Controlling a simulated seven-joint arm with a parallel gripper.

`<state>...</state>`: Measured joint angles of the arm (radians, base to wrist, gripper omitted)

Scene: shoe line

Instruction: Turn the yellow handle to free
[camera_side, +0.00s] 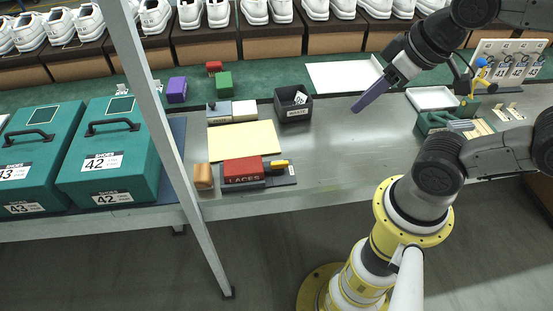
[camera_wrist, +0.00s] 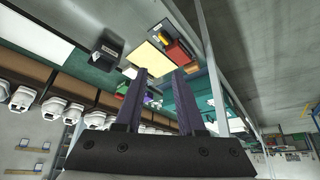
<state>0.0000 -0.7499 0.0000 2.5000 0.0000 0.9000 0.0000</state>
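A small yellow handle (camera_side: 279,164) sticks out at the right end of the red LACES box (camera_side: 243,170), on a dark base plate (camera_side: 285,178) near the bench's front edge. In the wrist view, the red box (camera_wrist: 178,53) shows beyond my fingertips, with a small yellow patch (camera_wrist: 165,38) beside it that may be the handle. My gripper (camera_side: 358,107) hangs above the bench, right of the handle and well apart from it. In the wrist view, the two dark purple fingers (camera_wrist: 160,72) are spread with nothing between them.
A dark bin (camera_side: 293,112), a pale yellow sheet (camera_side: 244,142) and a tan block (camera_side: 203,176) lie around the LACES box. A metal post (camera_side: 165,120) stands left of it. Teal boxes (camera_side: 108,165) stand farther left.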

